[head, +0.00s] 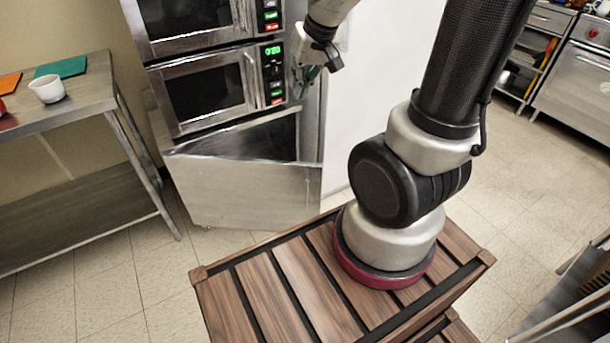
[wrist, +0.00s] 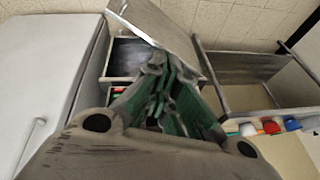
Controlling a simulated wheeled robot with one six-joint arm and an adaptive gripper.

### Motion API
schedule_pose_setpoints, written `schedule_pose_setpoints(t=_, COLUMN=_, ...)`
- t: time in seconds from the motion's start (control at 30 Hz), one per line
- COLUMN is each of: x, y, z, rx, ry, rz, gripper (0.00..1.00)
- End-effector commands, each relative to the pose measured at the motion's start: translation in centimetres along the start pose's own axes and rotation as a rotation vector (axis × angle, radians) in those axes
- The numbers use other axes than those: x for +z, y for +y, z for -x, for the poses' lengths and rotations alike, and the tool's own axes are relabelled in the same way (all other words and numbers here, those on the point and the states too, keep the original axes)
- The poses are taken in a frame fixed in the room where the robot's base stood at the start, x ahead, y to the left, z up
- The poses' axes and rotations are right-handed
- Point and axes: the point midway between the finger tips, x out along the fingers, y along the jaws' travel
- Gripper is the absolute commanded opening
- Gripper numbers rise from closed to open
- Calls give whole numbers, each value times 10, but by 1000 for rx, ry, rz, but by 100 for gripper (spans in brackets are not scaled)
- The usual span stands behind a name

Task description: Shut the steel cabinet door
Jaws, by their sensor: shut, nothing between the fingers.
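The steel cabinet (head: 306,125) stands under the stacked ovens. Its door (head: 240,190) is ajar, standing out from the front with a wider gap at the right, and the dark interior (head: 262,140) shows above the door's top edge. In the wrist view the door (wrist: 158,24) is a slanted grey panel beside the dark opening (wrist: 130,54). My gripper (head: 309,74), with green finger pads, is shut and empty. It is beside the lower oven's right side, above the door's right end. In the wrist view the fingertips (wrist: 157,64) overlap the door's edge; I cannot tell whether they touch.
Two ovens (head: 210,90) are stacked above the cabinet. A white appliance (head: 385,85) stands right of them. A steel table (head: 75,107) at left holds a white bowl (head: 47,88) and coloured boards. The floor (head: 110,290) before the door is clear.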

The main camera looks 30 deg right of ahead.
Motion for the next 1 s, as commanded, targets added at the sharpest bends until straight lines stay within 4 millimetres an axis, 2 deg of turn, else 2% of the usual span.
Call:
schedule_pose_setpoints(t=0.03, x=-3, y=-2, z=-31, rx=4, ry=-18, rz=-33, gripper=0)
schedule_pose_setpoints(t=0.13, x=-10, y=-2, z=-88, rx=22, ry=-16, rz=-112, gripper=0)
schedule_pose_setpoints(t=0.23, x=-6, y=5, z=-146, rx=60, ry=-10, rz=-185, gripper=0)
schedule_pose_setpoints(t=0.4, x=18, y=31, z=-234, rx=162, ry=16, rz=-286, gripper=0)
schedule_pose_setpoints(t=0.5, x=37, y=49, z=-270, rx=226, ry=37, rz=-321, gripper=0)
schedule_pose_setpoints(t=0.6, x=54, y=65, z=-294, rx=278, ry=55, rz=-340, gripper=0)
schedule_pose_setpoints(t=0.73, x=67, y=78, z=-310, rx=318, ry=72, rz=-351, gripper=0)
schedule_pose_setpoints(t=0.87, x=71, y=84, z=-320, rx=331, ry=79, rz=-354, gripper=0)
schedule_pose_setpoints(t=1.0, x=71, y=91, z=-338, rx=331, ry=78, rz=-355, gripper=0)
